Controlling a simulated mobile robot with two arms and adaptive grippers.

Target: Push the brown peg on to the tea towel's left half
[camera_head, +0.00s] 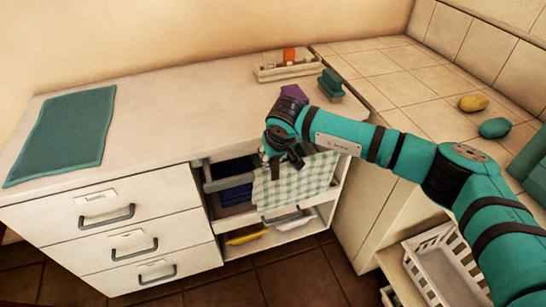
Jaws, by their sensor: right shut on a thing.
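The tea towel (305,181), green-and-white checked, hangs over the front of an open drawer below the counter. My right gripper (274,167) is at the upper edge of the towel's left half, pointing down. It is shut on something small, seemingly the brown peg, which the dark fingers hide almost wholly. I cannot tell whether the peg touches the towel. My left gripper is out of view.
The open drawer holds dark blue cloth (235,180). A green mat (65,133) lies on the counter's left. A tray (288,68), green brush (331,83) and purple item (294,93) are at the back. A white basket (445,268) stands low right.

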